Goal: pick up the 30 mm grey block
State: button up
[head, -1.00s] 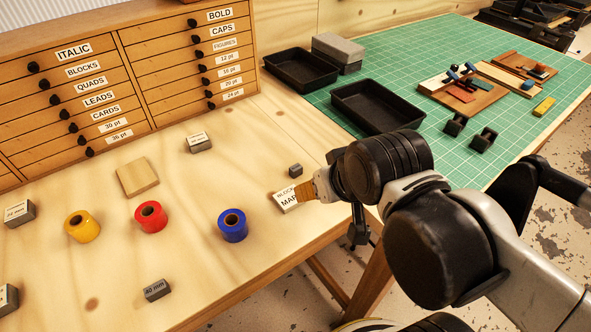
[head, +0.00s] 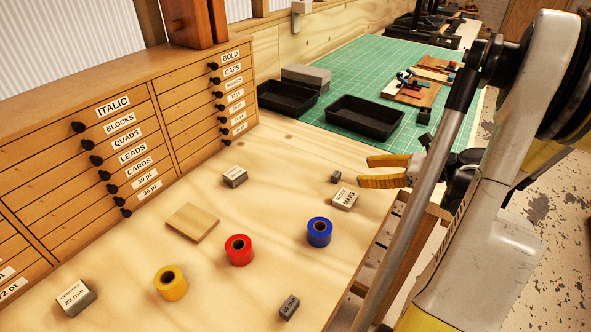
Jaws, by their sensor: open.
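A small dark grey block (head: 289,307) stands near the front edge of the wooden table in the head view. Its small label looks like 30 mm, though the print is hard to read. My gripper (head: 365,172) is open and empty, with yellow-orange fingers pointing left. It is over the table's right side, up and to the right of that block and well apart from it. Another grey block (head: 76,297) at the lower left has a label ending in 22 mm. A third grey block (head: 235,177) lies farther back; its label is unreadable.
Yellow (head: 170,283), red (head: 238,250) and blue (head: 319,232) rolls stand across the table. A small dark cube (head: 336,176) and a labelled block (head: 344,199) are near my gripper. A drawer cabinet (head: 165,130) borders the back.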

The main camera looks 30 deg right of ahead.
aim_at(340, 175)
jog(key=shift+s+d+f+m+t, duration=0.15)
jog(key=shift+s+d+m+t, duration=0.15)
jog(key=shift+s+m, duration=0.15)
jog(key=shift+w+a+f, duration=0.15)
jog(key=shift+w+f, duration=0.05)
jog(key=b+x, duration=0.1)
jog(key=x, duration=0.3)
jog(key=shift+w+f, duration=0.15)
jog(key=shift+w, duration=0.15)
jog(key=x, duration=0.1)
jog(key=b+x, duration=0.1)
jog(key=x, duration=0.3)
jog(key=shift+a+f, duration=0.2)
jog(key=shift+f, duration=0.15)
jog(key=shift+r, duration=0.1)
grip_shut()
